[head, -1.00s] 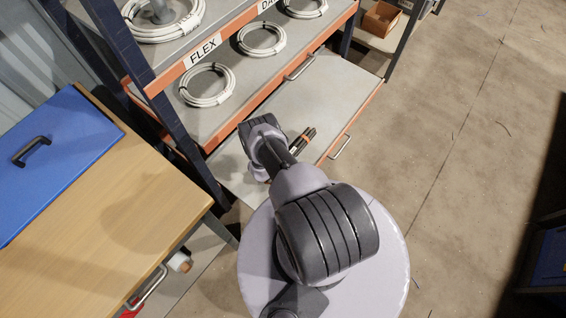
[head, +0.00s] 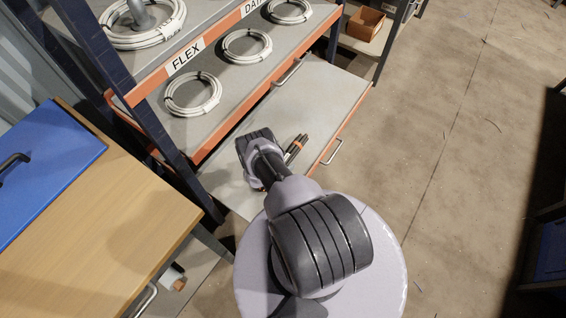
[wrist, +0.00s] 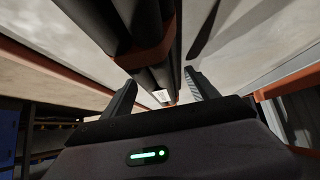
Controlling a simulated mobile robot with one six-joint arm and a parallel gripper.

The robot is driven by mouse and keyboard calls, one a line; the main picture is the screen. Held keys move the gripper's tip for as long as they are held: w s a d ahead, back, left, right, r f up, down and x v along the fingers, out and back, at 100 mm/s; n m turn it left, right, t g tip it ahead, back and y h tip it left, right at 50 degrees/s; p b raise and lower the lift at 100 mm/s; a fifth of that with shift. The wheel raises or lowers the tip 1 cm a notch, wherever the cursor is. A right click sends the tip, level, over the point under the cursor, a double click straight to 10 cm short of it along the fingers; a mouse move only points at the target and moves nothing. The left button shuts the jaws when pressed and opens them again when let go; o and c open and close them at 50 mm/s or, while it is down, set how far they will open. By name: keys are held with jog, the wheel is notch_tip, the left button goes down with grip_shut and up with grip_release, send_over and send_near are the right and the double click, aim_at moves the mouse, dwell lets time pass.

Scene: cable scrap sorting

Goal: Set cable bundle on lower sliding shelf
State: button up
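The cable bundle (head: 296,148) is a set of dark cables tied with orange bands. It appears over the pulled-out lower sliding shelf (head: 318,95), a grey board with an orange front edge. In the head view my wrist and arm hide the gripper and part of the bundle. Whether the bundle rests fully on the shelf is unclear.
A dark blue rack post (head: 140,110) stands left of the shelf. A wooden bench (head: 110,215) with a blue panel (head: 45,165) is at left. Floor (head: 430,130) is open at right.

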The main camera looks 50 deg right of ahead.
jog(key=p+v, duration=0.6)
jog(key=v, duration=0.5)
jog(key=shift+a+r+p, duration=0.1)
jog(key=shift+r+p, duration=0.15)
jog(key=shift+p, duration=0.05)
jog(key=shift+a+r, duration=0.1)
jog(key=shift+a, duration=0.15)
